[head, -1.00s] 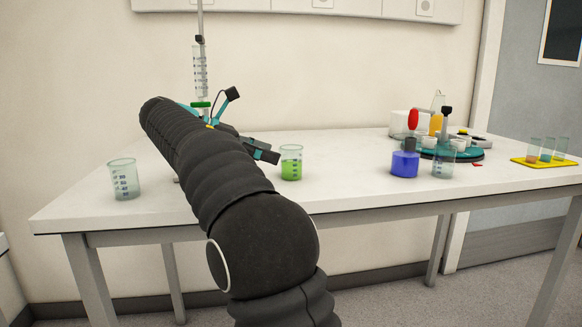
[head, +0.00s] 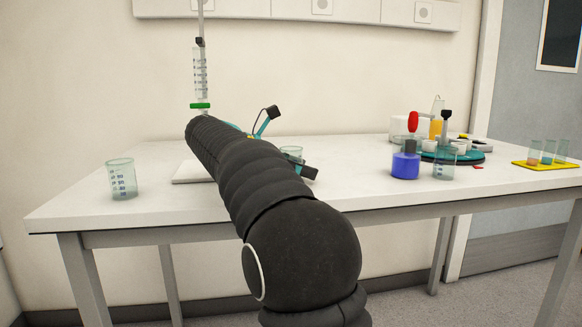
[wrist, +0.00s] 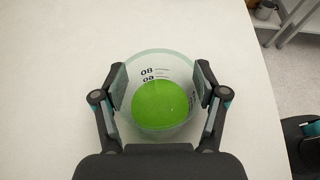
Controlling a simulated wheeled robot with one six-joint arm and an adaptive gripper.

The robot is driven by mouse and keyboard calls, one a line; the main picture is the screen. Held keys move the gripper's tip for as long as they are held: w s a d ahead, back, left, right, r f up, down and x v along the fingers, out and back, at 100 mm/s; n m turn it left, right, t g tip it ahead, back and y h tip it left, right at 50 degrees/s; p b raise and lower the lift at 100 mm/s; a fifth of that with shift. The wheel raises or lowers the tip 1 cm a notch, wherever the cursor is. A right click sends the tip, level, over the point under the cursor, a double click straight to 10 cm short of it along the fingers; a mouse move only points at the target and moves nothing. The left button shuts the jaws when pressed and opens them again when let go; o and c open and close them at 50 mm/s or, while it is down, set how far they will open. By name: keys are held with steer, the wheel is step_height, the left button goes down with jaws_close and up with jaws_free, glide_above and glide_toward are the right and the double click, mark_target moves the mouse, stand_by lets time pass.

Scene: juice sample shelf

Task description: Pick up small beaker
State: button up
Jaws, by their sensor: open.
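A small clear beaker with green liquid (wrist: 160,104) stands on the white table, seen from above in the wrist view. In the head view only the rim of this beaker (head: 292,151) shows, as my arm and gripper cover the rest. My gripper (wrist: 160,80) is open, with one finger on each side of the beaker. The finger pads are close to its walls; I cannot tell whether they touch. In the head view my gripper (head: 306,171) is partly hidden behind my arm.
Another clear beaker (head: 121,180) stands at the table's left. A burette stand (head: 201,75) rises behind my arm.

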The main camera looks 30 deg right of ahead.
steer(key=c, duration=1.2)
steer(key=shift+c, duration=0.5)
steer(key=shift+r, duration=0.1)
steer(key=shift+r, duration=0.35)
steer(key=r, duration=0.2)
steer(key=r+p, duration=0.1)
steer(key=r, duration=0.1)
steer(key=shift+s+d, duration=0.1)
steer(key=shift+s, duration=0.3)
steer(key=s+d+r, duration=0.2)
steer(key=s+r, duration=0.1)
steer(key=s, duration=0.2)
steer(key=s+d+r+p, duration=0.1)
steer(key=s+d+r, duration=0.1)
steer(key=s, duration=0.3)
steer(key=shift+r, duration=0.6)
